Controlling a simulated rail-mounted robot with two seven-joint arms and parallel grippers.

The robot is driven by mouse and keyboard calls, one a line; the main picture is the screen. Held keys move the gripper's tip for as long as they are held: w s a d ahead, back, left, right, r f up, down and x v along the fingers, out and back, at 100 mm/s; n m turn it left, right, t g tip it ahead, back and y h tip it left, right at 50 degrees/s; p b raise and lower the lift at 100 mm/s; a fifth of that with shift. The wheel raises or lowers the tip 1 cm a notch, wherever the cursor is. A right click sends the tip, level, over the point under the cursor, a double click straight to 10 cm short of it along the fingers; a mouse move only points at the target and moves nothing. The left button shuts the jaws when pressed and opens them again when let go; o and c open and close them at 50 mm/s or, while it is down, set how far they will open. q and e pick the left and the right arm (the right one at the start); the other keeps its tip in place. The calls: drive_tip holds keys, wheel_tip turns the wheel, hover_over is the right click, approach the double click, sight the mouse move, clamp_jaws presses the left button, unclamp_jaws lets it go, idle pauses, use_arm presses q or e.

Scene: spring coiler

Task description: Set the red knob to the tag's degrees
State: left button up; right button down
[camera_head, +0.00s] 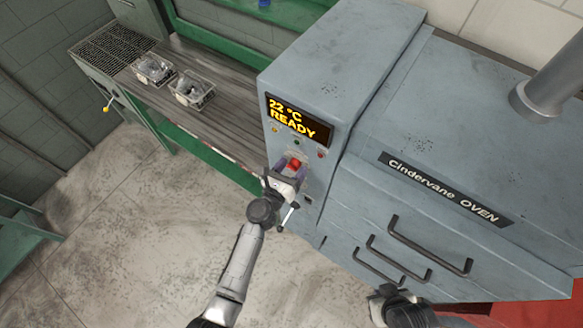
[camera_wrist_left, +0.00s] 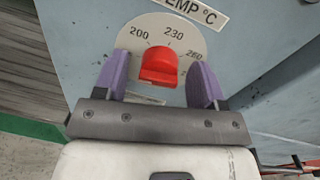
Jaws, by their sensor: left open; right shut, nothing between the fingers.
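The red knob (camera_head: 294,163) is on the oven's front panel below the display. In the left wrist view the knob (camera_wrist_left: 160,66) sits on a pale round dial (camera_wrist_left: 136,34) marked 200, 230 and 260, with another mark partly hidden. The knob's top lies just below the 230; I cannot make out a pointer line. My left gripper (camera_head: 290,174) is open, its purple fingers on either side of the knob, with visible gaps. My right gripper (camera_head: 388,296) is shut and empty in front of the lower drawers. I cannot make out a tag with degrees.
The oven display (camera_head: 297,119) reads 22 °C READY. Small lights sit below it. Drawer handles (camera_head: 430,245) jut from the oven front. Two wire baskets (camera_head: 192,90) of grey parts stand on the bench (camera_head: 225,125) at left. The floor (camera_head: 130,230) is clear.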

use_arm(q)
drive_tip(key=c, duration=0.9)
